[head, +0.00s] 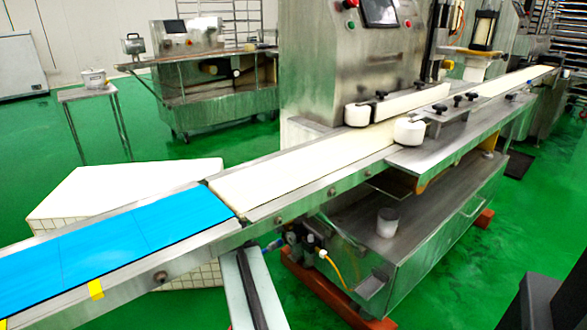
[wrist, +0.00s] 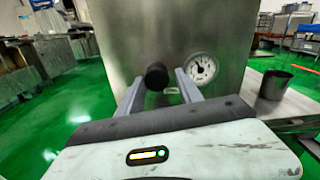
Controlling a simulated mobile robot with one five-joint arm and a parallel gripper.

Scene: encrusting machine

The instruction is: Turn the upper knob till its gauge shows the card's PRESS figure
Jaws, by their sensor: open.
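In the wrist view a black round knob (wrist: 157,77) stands out from a steel panel (wrist: 150,35). A round white gauge (wrist: 201,67) with a dark needle sits to its right, its figures too small to read. My gripper (wrist: 158,84) is open, with one finger on each side of the knob in the picture; I cannot tell whether they touch it. A small pale label (wrist: 172,91) shows below, partly hidden by the right finger. Only one knob shows, so I cannot tell whether it is the upper one. No readable card is in view.
A dark cup (wrist: 275,84) stands on a steel surface right of the panel. In the head view, a long conveyor with a blue belt (head: 95,245) and a cream belt (head: 300,165) runs past the steel machine (head: 325,70). Green floor is open at left.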

